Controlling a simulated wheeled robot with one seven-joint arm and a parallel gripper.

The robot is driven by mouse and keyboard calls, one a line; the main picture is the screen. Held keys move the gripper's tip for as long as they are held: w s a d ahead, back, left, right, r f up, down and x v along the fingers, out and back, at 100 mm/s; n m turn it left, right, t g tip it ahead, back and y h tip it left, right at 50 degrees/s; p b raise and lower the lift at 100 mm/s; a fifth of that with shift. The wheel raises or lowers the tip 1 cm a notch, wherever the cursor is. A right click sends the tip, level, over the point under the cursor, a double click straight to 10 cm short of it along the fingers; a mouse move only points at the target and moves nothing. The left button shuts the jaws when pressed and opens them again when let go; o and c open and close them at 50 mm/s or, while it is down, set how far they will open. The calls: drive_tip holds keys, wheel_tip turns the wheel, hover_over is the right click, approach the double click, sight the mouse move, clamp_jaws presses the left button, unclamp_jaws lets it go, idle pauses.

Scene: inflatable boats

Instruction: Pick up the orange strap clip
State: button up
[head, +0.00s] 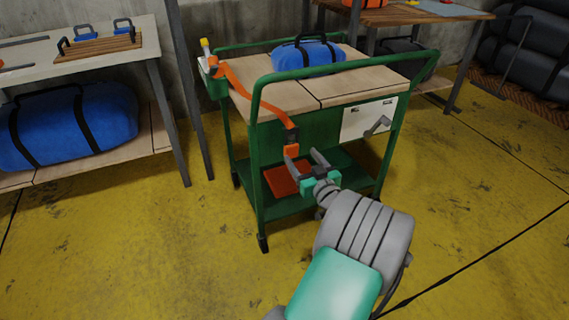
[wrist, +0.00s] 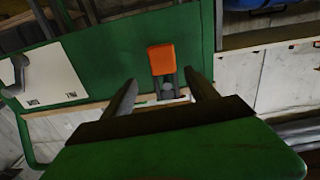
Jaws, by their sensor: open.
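An orange strap (head: 248,92) runs over the left side of the green cart's top and hangs down its front edge. The orange strap clip (head: 291,150) is at its lower end, below a dark section. In the wrist view an orange piece, apparently the clip (wrist: 162,58), shows just beyond and between the fingertips, with grey parts under it. My gripper (head: 303,154) is open in front of the cart, its left finger close to the clip. In the wrist view my gripper (wrist: 160,78) has a clear gap between its fingers. I cannot tell whether a finger touches the clip.
The green cart (head: 254,170) has a blue bag (head: 307,56) on top and a red-orange flat item (head: 284,181) on its lower shelf. A bench (head: 30,58) with a large blue bag (head: 72,125) stands left. Yellow floor (head: 470,190) is open at right.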

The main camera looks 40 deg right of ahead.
sight(294, 147)
drive_tip(key=x, duration=0.4)
drive_tip(key=b+x, duration=0.1)
drive_tip(key=x, duration=0.2)
drive_tip(key=shift+w+a+r+b, duration=0.15)
drive_tip(key=shift+w+b, duration=0.15)
drive_tip(key=shift+w, duration=0.15)
drive_tip(key=shift+s, duration=0.1)
clamp_jaws()
